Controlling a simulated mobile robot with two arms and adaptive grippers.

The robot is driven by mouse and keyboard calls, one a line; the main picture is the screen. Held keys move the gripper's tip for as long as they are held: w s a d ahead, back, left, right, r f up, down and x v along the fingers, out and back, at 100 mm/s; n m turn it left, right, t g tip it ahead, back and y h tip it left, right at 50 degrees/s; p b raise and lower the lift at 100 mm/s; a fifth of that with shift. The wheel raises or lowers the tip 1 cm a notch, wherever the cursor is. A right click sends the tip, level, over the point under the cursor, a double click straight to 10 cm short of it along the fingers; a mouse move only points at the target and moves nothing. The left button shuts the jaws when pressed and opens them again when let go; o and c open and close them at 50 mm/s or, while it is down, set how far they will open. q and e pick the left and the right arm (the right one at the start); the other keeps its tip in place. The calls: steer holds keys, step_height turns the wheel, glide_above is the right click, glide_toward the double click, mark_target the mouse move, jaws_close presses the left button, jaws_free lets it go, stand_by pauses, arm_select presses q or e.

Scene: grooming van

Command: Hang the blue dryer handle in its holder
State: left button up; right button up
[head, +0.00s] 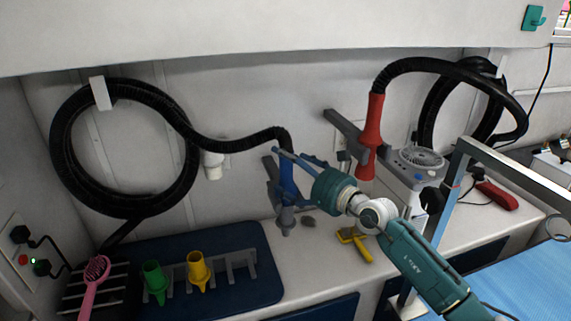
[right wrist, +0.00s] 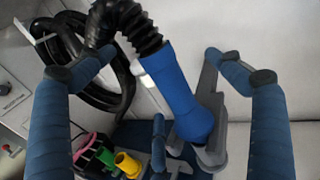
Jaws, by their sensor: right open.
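The blue dryer handle (head: 286,186) hangs nearly upright on its black hose, with its grey nozzle down. Its grey holder (head: 268,165) on the wall is right beside it, partly hidden; I cannot tell whether the handle is fully seated. My right gripper (head: 285,170) is open around the handle. In the right wrist view the blue handle (right wrist: 174,88) lies tilted between the spread fingers of the gripper (right wrist: 160,76), with clear gaps on both sides. The grey holder (right wrist: 211,85) shows behind it. My left gripper is not in view.
A red dryer handle (head: 370,135) is at another grey holder (head: 343,125) to the right, near a grey fan unit (head: 422,158). A blue mat (head: 235,285) bears green (head: 155,283) and yellow (head: 198,272) nozzles. A yellow tool (head: 355,243) lies on the counter.

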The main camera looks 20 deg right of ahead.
steer(key=shift+p+v, duration=0.6)
steer(key=shift+v, duration=3.65)
